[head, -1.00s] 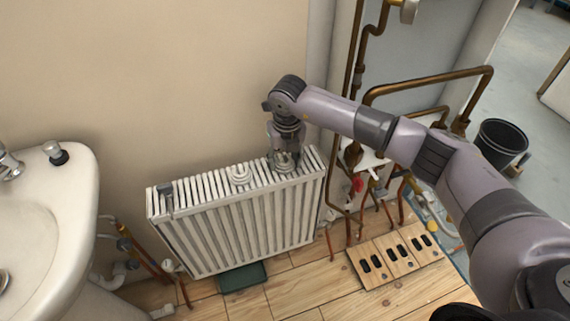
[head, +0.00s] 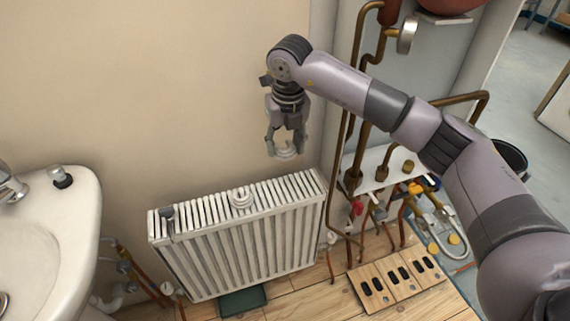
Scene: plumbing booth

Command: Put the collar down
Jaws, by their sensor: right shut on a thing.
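My right gripper (head: 286,143) points down and is shut on a white collar (head: 286,153). The collar hangs between the fingertips, in the air above the right end of the white radiator (head: 240,240). In the picture there is a gap between the collar and the radiator top. A second white ring-shaped piece (head: 241,199) sits on top of the radiator near its middle. My left gripper is not in view.
A white basin (head: 40,240) stands at left. A small dark-topped fitting (head: 166,213) is at the radiator's left end. Copper pipes (head: 362,120) and a shelf with fittings (head: 385,172) are at right. A slotted wooden board (head: 395,279) lies on the floor.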

